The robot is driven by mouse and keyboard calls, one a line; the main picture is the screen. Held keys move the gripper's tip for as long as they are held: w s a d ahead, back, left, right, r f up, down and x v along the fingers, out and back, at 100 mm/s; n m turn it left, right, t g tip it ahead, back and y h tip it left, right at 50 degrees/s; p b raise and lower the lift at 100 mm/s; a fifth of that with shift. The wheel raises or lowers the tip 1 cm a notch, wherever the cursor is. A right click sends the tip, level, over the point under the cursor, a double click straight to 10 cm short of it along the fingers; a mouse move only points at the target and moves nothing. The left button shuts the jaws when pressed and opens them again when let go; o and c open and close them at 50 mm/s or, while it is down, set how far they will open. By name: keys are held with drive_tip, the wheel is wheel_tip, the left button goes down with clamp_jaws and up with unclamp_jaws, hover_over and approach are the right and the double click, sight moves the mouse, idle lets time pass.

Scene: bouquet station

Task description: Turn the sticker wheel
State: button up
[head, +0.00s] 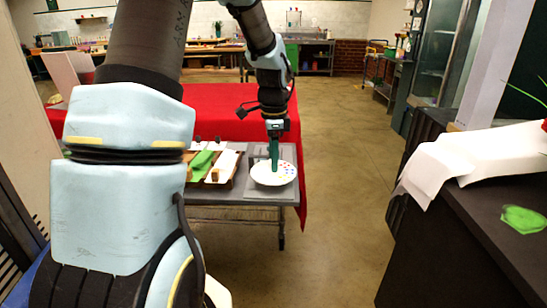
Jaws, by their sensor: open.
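The sticker wheel (266,179) is a white round disc with small coloured dots near its rim. It lies on the grey table (222,197) near the table's right end. My gripper (274,168) points straight down over the wheel, with its green fingers in front of the disc's upper middle part. The fingertips look at or just above its surface; I cannot tell whether they touch. The fingers are open, and nothing shows between them. The arm hides part of the area behind the wheel.
A wooden tray (238,172) with green and white pieces is left of the wheel. A red cloth (222,116) covers a surface behind the table. At right, a dark counter (480,215) holds white paper (470,158) and a green patch (524,219). The floor between is clear.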

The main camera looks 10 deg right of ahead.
clamp_jaws()
